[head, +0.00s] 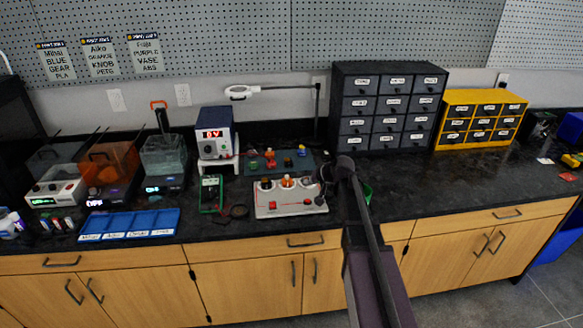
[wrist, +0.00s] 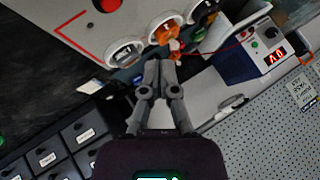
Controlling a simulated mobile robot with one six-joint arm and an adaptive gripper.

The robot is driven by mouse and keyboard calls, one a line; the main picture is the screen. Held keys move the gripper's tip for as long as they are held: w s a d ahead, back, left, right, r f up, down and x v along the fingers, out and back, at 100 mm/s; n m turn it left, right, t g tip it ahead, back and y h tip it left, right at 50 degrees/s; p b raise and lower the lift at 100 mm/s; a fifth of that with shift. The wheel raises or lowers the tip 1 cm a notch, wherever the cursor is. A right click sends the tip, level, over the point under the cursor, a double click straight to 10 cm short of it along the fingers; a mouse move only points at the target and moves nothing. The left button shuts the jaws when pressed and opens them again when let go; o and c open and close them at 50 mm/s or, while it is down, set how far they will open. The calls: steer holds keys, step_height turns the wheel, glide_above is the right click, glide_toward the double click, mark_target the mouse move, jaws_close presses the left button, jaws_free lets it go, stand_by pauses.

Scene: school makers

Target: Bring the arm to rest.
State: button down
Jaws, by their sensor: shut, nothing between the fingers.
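My gripper (wrist: 160,62) is shut and empty in the wrist view, its two grey fingers together. In the head view my arm reaches up from the bottom over the counter, and the gripper end is a small dark shape beside the right end of a light grey board (head: 290,211). In the wrist view the fingertips appear near the round white-rimmed holders on that board (wrist: 72,22). An orange piece shows close beyond the tips. I cannot tell the exact gap between the fingers and these things.
A power supply (head: 215,132) reading 0V stands on a white stand behind the board. A black drawer cabinet (head: 388,108) and a yellow one (head: 480,119) stand at the back. A blue tray (head: 130,224) lies left.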

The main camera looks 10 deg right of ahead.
steer(key=shift+s, duration=0.1)
steer(key=s+a+n+g+h+p, duration=0.1)
steer(key=s+g+h+p, duration=0.4)
steer(key=s, duration=2.3)
steer(key=shift+s+r+n+g+p, duration=0.25)
steer(key=shift+n+g+p, duration=0.2)
steer(key=shift+g, duration=0.75)
steer(key=shift+a+f, duration=0.1)
